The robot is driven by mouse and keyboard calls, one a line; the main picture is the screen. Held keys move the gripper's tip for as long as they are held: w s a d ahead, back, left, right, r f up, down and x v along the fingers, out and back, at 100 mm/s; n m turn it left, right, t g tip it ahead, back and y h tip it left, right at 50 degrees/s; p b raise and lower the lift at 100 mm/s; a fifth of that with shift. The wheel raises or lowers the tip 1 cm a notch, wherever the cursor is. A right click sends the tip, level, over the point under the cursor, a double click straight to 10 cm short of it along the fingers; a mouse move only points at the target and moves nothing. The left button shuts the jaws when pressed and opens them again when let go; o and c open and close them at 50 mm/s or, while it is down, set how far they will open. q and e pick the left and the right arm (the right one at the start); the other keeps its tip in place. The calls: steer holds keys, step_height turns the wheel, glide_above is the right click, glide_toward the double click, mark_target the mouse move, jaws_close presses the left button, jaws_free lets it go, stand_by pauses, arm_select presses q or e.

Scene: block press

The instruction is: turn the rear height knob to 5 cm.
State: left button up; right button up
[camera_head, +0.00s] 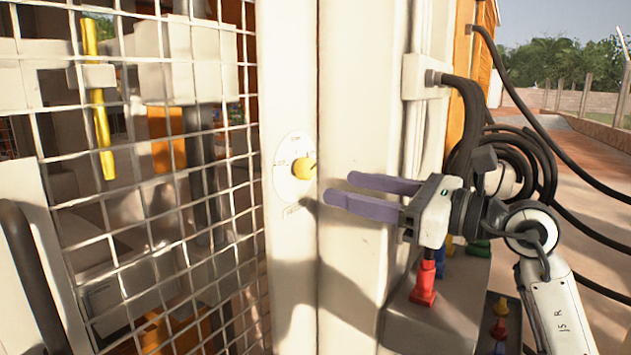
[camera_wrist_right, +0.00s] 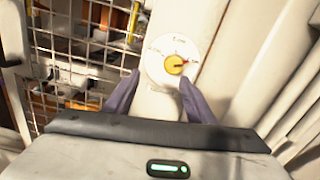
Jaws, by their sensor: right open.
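A yellow knob (camera_head: 304,168) sits on a round white dial plate (camera_head: 290,185) on a pale upright post. In the right wrist view the yellow knob (camera_wrist_right: 174,65) shows a red pointer mark toward the right of the dial (camera_wrist_right: 160,75); the printed scale is too small to read surely. My right gripper (camera_head: 337,189) is open and empty, with its purple fingers pointing left toward the knob. Its fingertips are apart from the knob, to the right of it in the head view. In the wrist view the fingertips (camera_wrist_right: 157,88) lie below and either side of the knob. My left gripper is out of view.
A wire mesh guard (camera_head: 190,190) stands left of the post, with a yellow bar (camera_head: 100,110) behind it. Black hoses (camera_head: 530,160) loop at the right. A grey box (camera_head: 440,305) with red and other coloured fittings is below my right gripper.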

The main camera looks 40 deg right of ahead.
mark_target(310, 170)
steer(key=shift+h, duration=0.8)
steer(key=w+p, duration=0.1)
steer(key=w, duration=0.5)
steer(key=w+r+p, duration=0.1)
steer(key=w, duration=0.2)
steer(key=shift+a+p, duration=0.35)
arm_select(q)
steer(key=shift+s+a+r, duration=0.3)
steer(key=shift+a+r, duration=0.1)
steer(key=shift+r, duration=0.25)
arm_select(e)
steer(key=shift+w+a, duration=0.1)
steer(key=shift+w, duration=0.2)
steer(key=shift+c, duration=0.4)
